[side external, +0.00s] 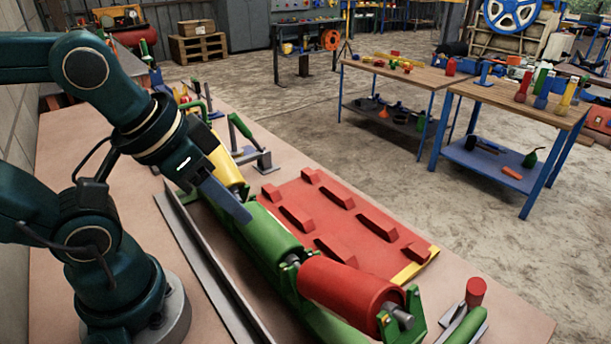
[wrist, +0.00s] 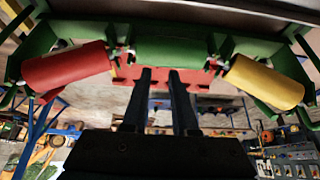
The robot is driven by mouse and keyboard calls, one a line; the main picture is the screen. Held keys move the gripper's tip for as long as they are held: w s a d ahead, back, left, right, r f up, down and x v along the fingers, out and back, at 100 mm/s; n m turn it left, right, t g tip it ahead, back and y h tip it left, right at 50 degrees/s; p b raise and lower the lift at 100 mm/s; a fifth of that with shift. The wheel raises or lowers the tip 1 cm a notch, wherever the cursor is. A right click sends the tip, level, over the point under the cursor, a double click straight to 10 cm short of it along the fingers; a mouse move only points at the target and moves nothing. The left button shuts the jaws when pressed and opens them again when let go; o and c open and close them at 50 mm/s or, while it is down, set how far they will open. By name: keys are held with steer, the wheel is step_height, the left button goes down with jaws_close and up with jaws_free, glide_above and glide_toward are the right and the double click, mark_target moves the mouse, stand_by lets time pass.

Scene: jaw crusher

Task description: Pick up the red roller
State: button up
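The red roller (side external: 345,290) lies tilted at the near end of a green frame (side external: 270,270) in the side external view. In the wrist view the red roller (wrist: 65,68) is at the upper left, with nothing gripping it. A green roller (side external: 265,235) sits in the middle of the row and a yellow roller (side external: 225,170) at the far end. My gripper (side external: 236,210) is by the green roller, apart from the red one. In the wrist view my gripper (wrist: 162,72) shows two parallel fingers with an empty gap between them.
A red board (side external: 335,225) with raised blocks lies right of the rollers. A grey metal rail (side external: 205,265) runs along their left. A clamp with a green handle (side external: 245,140) stands behind; another clamp with a red knob (side external: 475,292) is near the front right.

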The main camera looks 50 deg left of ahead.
steer(key=o, duration=1)
steer(key=n+g+h, duration=0.2)
steer(key=n+h, duration=0.2)
steer(key=n, duration=1.2)
glide_toward(337, 272)
steer(key=w+f, duration=0.1)
steer(key=a+f, duration=0.1)
steer(key=w+f, duration=0.1)
steer(key=shift+w+a+f, duration=0.3)
steer(key=d+n, duration=0.1)
steer(key=d+f+g, duration=0.1)
steer(key=d+f+n+g, duration=0.1)
steer(key=shift+w+d+f+n+h, duration=0.2)
steer(key=shift+w+d+n+h, duration=0.1)
steer(key=shift+w+d, duration=0.1)
steer(key=shift+s+d+f+g, duration=0.1)
steer(key=shift+d+f+g, duration=0.1)
steer(key=shift+f, duration=0.3)
steer(key=shift+s+d+f+g, duration=0.15)
steer(key=shift+d+f, duration=0.1)
steer(key=shift+f, duration=0.2)
steer(key=shift+x, duration=2.1)
